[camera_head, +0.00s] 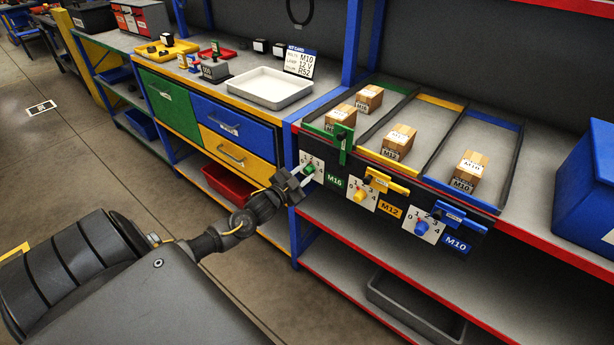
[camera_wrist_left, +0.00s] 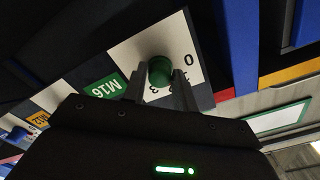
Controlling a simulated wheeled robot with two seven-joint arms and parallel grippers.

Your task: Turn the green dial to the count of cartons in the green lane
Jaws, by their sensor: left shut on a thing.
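The green dial (camera_head: 309,169) sits on a white number plate beside the green M16 label (camera_head: 334,182), on the front of the rack. My left gripper (camera_head: 302,175) is shut on it; in the left wrist view the green dial (camera_wrist_left: 160,70) lies between the two fingers (camera_wrist_left: 160,86). Some of the plate's numbers are hidden, and I cannot tell where the dial points. The green lane (camera_head: 320,123), with green ends, holds two cartons: a rear carton (camera_head: 369,98) and a front carton (camera_head: 341,117). A green gate (camera_head: 344,143) stands at its front. My right gripper is not in view.
The yellow dial (camera_head: 360,196) and blue dial (camera_head: 421,228) are to the right. The yellow lane holds one carton (camera_head: 399,142), the blue lane another (camera_head: 468,171). A white tray (camera_head: 266,87) lies on the left bench. A blue bin (camera_head: 588,190) stands far right.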

